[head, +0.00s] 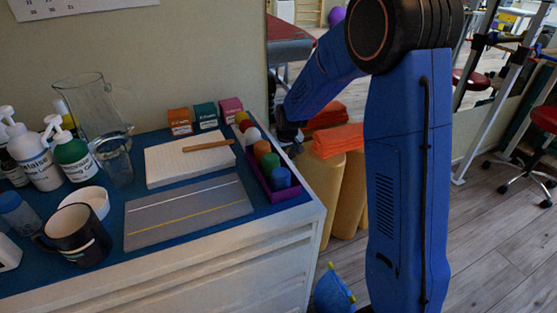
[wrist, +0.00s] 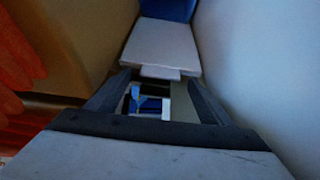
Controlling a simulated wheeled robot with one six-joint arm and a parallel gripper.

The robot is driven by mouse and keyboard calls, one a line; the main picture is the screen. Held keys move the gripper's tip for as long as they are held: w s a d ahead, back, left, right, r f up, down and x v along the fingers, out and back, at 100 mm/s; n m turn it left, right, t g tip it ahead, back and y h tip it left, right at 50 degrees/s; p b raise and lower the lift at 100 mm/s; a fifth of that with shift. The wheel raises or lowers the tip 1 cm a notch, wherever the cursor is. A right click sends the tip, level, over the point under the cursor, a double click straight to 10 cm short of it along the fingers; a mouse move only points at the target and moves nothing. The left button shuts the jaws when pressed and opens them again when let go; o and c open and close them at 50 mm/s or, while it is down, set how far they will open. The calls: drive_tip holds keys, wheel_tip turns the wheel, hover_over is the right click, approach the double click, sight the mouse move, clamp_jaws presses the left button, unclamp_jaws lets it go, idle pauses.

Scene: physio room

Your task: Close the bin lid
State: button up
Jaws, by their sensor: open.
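A pale grey flat panel with a small front tab (wrist: 160,42) shows in the wrist view, just beyond my fingertips; it looks like the bin lid. I cannot tell its exact tilt or whether the fingers touch it. My gripper (wrist: 158,78) is open, its two dark fingers apart on either side of the tab, with nothing held. Blue and white patches show between the fingers, too small to name. In the head view my gripper (head: 287,136) is low behind the cabinet's right end, mostly hidden. No bin can be made out in the head view.
A cabinet (head: 270,262) with bottles, mugs and boxes on top stands at left. Tan rolls (head: 318,188) with orange towels (head: 338,139) stand beside it, leaving a narrow gap. A blue bag-like thing (head: 333,291) is on the floor.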

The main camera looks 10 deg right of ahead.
drive_tip(key=shift+x, duration=0.8)
drive_tip(key=c, duration=1.5)
